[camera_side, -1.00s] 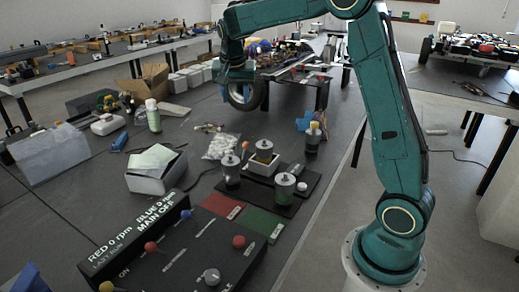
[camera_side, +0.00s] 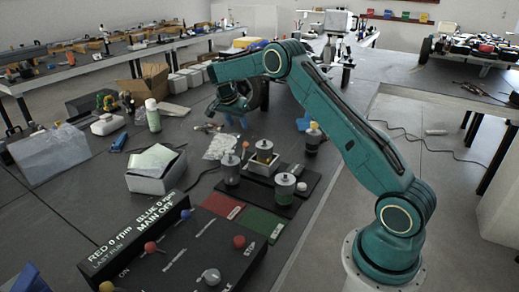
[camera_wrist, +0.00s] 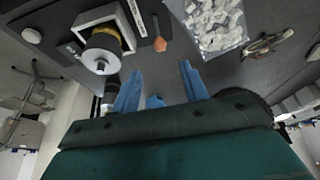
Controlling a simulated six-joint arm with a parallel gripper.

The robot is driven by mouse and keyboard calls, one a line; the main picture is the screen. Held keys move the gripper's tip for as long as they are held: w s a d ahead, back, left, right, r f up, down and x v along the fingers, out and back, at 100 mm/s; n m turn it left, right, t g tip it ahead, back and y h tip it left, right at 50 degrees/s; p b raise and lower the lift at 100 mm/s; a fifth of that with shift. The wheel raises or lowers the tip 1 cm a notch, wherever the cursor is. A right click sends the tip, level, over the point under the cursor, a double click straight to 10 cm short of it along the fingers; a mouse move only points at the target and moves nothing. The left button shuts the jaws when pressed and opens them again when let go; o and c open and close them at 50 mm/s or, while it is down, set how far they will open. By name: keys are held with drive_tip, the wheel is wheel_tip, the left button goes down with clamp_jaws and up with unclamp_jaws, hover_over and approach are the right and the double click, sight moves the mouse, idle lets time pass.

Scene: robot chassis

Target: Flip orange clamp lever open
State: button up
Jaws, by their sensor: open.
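An orange, spade-shaped piece (camera_wrist: 160,43) on a thin dark stem lies ahead of my fingers in the wrist view. It looks like the orange lever, but its clamp and hinge cannot be made out. A further blue piece shows low between the fingers. In the side view my gripper (camera_side: 236,119) hangs above the table, behind the bag and the canisters, apart from both.
More canisters (camera_side: 284,188) stand on a black board. A control box (camera_side: 180,250) fills the front.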

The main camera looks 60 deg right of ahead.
sight(245, 143)
drive_tip(key=shift+f, duration=0.1)
drive_tip(key=x, duration=1.3)
drive_tip(key=shift+f, duration=0.25)
clamp_jaws()
